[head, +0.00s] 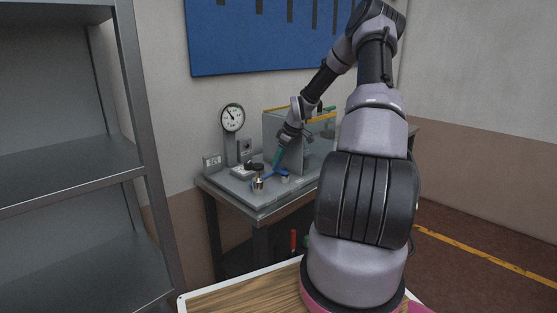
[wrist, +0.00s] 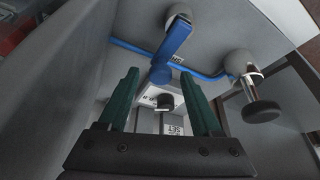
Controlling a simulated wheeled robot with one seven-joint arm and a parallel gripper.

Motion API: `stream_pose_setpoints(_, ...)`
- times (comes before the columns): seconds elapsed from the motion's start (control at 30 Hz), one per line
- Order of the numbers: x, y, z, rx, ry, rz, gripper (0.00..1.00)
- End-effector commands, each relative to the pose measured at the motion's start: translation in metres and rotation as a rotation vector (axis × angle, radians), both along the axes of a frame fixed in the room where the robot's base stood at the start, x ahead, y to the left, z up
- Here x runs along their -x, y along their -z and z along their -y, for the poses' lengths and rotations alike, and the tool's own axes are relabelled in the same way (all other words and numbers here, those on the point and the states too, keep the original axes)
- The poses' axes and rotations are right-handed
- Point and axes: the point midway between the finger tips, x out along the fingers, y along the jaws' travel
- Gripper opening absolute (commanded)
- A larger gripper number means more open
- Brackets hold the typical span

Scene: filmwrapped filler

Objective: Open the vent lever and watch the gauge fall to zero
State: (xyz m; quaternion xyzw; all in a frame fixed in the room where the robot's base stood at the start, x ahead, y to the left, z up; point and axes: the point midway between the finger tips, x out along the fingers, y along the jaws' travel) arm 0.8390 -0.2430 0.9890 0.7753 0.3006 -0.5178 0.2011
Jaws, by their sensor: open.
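A blue lever-like bar (wrist: 177,38) runs from a pale round hub down to a blue end; I take it as the vent lever. In the head view, blue parts (head: 270,174) show low on the grey bench. My gripper (wrist: 161,80), with teal fingers, is open and empty. In the wrist view the bar's lower end appears between the fingertips; I cannot tell whether they touch it. The head view shows my gripper (head: 276,166) just above the blue parts. The round white gauge (head: 232,118) stands on a post behind; its needle seems off to the upper left, its numbers too small to read.
A metal fitting with a black knob (wrist: 260,111) stands right of the fingers; a thin blue line (wrist: 212,77) leads toward it. A clear panel with a yellow edge (head: 285,112) stands behind the arm. Grey shelving (head: 125,100) is at the left. The grey bench's front edge (head: 245,207) is bare.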

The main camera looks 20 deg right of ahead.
Motion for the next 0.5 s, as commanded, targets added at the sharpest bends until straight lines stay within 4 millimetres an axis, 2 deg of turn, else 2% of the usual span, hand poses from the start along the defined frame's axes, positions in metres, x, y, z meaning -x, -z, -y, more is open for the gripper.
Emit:
stream_pose_setpoints(0.23, -0.0003, 0.0010, -0.0003, 0.000, 0.001, 0.000, 0.66)
stream_pose_setpoints(0.27, -0.0003, 0.0009, -0.0003, 0.000, 0.000, 0.000, 0.62)
stream_pose_setpoints(0.4, -0.0002, 0.0009, -0.0003, 0.000, 0.001, 0.000, 0.09)
stream_pose_setpoints(0.43, -0.0002, 0.0009, -0.0003, 0.000, 0.001, 0.000, 0.00)
stream_pose_setpoints(0.5, -0.0002, 0.0008, -0.0003, 0.000, 0.001, 0.000, 0.00)
